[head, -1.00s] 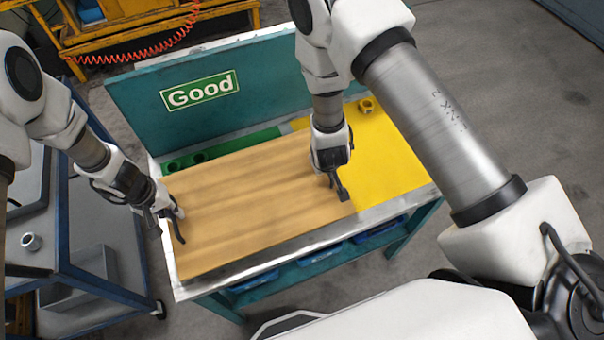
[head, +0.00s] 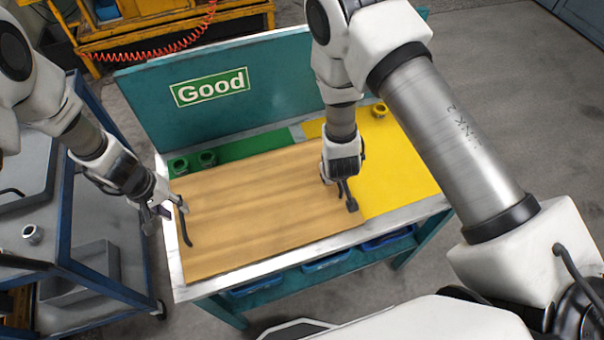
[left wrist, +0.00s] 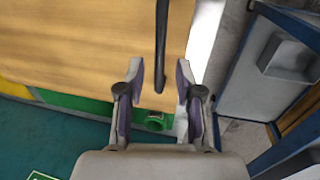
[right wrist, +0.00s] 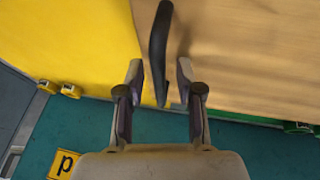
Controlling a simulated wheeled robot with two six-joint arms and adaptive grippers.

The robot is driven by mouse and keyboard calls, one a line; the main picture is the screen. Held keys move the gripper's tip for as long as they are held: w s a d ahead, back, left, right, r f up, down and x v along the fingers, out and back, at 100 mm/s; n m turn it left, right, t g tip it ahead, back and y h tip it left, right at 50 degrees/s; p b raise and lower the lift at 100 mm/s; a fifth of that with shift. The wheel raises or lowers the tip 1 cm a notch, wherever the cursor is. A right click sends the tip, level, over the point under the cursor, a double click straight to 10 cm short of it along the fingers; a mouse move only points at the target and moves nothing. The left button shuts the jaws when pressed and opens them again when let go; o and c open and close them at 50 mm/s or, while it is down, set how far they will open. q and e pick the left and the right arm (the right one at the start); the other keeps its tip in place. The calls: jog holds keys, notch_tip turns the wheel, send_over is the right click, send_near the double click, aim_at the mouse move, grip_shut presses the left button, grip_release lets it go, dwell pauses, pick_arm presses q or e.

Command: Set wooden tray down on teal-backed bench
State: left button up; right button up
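The wooden tray (head: 260,205), a flat light-brown board with a dark handle at each end, lies on the teal-backed bench (head: 410,215). It covers the front of the green area and the edge of the yellow area. My left gripper (head: 168,209) is open at the tray's left end; in the left wrist view the left handle (left wrist: 161,45) stands between its spread fingers, with gaps on both sides. My right gripper (right wrist: 160,74) is open around the right handle (right wrist: 160,45), also with gaps. The tray's underside is hidden.
The bench's teal back panel (head: 270,75) carries a green "Good" sign (head: 210,87). Small round fittings stand on the green strip (head: 207,158) and yellow area (head: 378,111). A blue-framed cart (head: 105,235) stands close at left. The right yellow surface is mostly clear.

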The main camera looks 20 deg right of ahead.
jog(key=shift+s, duration=0.1)
jog(key=shift+r, duration=0.2)
pick_arm(q)
notch_tip(320, 180, up, 8)
jog(key=a, duration=0.1)
jog(key=shift+a+f, duration=0.15)
jog(key=shift+a, duration=0.1)
pick_arm(e)
jog(key=v, duration=0.7)
jog(key=shift+r, duration=0.1)
pick_arm(q)
jog(key=shift+s, duration=0.1)
pick_arm(e)
jog(key=shift+s, duration=0.1)
